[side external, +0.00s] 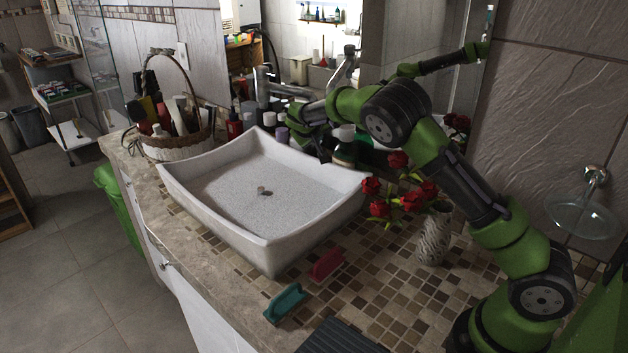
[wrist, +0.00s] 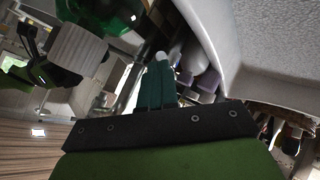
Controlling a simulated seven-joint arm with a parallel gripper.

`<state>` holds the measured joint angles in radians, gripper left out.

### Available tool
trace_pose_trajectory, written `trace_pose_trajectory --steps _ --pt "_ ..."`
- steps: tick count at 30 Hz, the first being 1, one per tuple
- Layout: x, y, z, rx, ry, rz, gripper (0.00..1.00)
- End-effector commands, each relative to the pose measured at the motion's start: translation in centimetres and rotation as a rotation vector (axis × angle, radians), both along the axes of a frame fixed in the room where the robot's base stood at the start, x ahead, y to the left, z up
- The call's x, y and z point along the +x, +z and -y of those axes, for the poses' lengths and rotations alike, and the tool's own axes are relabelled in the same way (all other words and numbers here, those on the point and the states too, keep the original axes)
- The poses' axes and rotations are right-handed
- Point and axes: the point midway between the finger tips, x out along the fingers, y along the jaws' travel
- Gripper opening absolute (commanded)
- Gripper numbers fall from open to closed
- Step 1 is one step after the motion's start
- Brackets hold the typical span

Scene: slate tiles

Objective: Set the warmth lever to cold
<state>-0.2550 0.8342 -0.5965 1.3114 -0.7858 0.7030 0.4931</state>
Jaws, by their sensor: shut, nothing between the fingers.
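The chrome faucet (side external: 262,90) stands behind the white basin (side external: 215,222), with its warmth lever (side external: 262,73) at the top. The lever's exact setting is too small to tell. My gripper (side external: 292,118) is behind the basin's back rim, to the right of the faucet and apart from it as far as I can tell. Its fingertips are hard to make out there. In the wrist view the two teal fingers of my gripper (wrist: 157,75) are together and empty. I cannot make out the lever in the wrist view.
Several bottles, including a red one (side external: 234,125), stand behind the basin near my gripper. A wicker basket (side external: 176,147) of toiletries is at the left. A vase (side external: 433,235) with red roses stands at the right. The space above the basin is clear.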

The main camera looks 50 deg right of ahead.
Motion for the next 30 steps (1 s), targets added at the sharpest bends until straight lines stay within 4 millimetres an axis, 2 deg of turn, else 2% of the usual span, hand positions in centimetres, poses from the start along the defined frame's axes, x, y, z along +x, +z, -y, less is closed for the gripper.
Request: trace_pose_trajectory --steps 2,15,30 --pt "-0.5 0.0 0.5 0.001 0.051 -0.001 0.00" --pt "-1.8 0.0 2.8 -0.001 0.043 0.000 0.00" --pt "-2.1 0.0 3.5 -0.001 0.044 0.000 0.00"
